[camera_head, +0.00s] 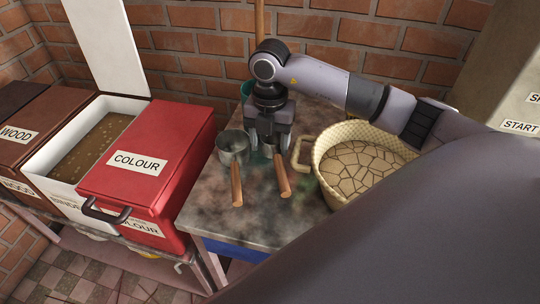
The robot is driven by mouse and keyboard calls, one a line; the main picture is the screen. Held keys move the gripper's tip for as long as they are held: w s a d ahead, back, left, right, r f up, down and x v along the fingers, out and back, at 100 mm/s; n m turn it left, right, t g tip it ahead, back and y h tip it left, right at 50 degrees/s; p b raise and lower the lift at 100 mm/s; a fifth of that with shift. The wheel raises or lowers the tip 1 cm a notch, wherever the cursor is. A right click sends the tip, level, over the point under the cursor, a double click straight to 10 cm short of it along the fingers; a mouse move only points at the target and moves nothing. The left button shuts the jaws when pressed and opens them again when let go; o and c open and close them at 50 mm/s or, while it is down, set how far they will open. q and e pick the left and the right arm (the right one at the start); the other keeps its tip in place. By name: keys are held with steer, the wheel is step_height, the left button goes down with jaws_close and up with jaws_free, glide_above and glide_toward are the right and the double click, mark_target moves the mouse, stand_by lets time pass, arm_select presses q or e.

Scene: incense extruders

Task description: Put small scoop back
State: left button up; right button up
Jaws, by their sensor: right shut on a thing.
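My right gripper (269,146) points down over the grey stone-topped table and is shut on the small scoop (282,180). The scoop's wooden handle slants toward the front edge of the table, and its metal cup is mostly hidden behind the fingers. I cannot tell whether it touches the tabletop. A larger metal scoop (233,150) with a wooden handle lies just to the left of the gripper. My left gripper is not in view.
A woven basket (323,165) with a cracked brown filling stands close on the right. A red COLOUR box (160,150), an open white box (65,182) and a brown WOOD box (25,112) stand at the left. A brick wall is behind. The table front is clear.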

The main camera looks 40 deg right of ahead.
mark_target(270, 156)
step_height(270, 156, down, 5)
steer(key=o, duration=0.8)
steer(key=shift+o, duration=0.2)
steer(key=shift+r, duration=0.15)
step_height(270, 156, up, 12)
steer(key=shift+b, duration=0.3)
